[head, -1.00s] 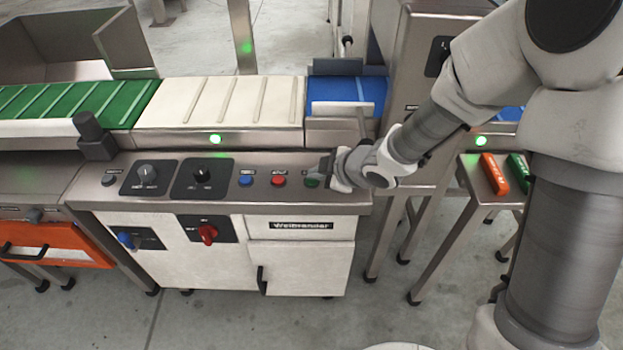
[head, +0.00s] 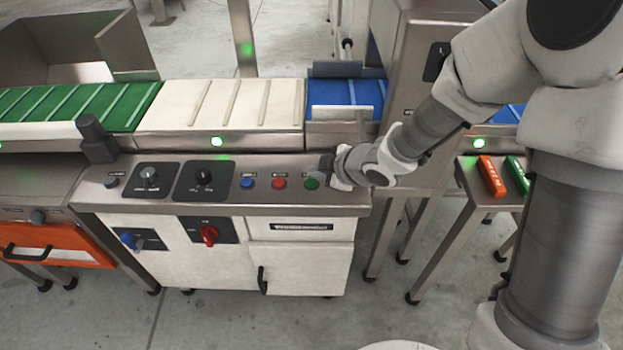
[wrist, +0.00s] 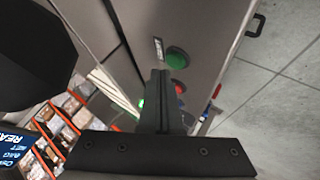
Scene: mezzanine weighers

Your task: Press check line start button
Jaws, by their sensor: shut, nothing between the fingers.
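A round green button (head: 312,183) is at the right end of a row on the grey sloped control panel (head: 337,198). A red button (head: 279,183) and a blue button (head: 246,183) are to its left. The small labels above them are not readable. My gripper (head: 326,165) is just above and right of the green button in the head view. In the wrist view the green button (wrist: 177,58) lies just beyond and slightly right of my gripper's closed fingertips (wrist: 160,74). The fingers look shut and empty. I cannot tell whether they touch the button.
Two black-plated dials (head: 149,178) and a red rotary switch (head: 208,235) are on the cabinet. A conveyor with a white belt (head: 220,105) runs behind the panel. A tall grey housing (head: 415,70) stands behind my arm. A side stand (head: 468,178) holds orange and green items.

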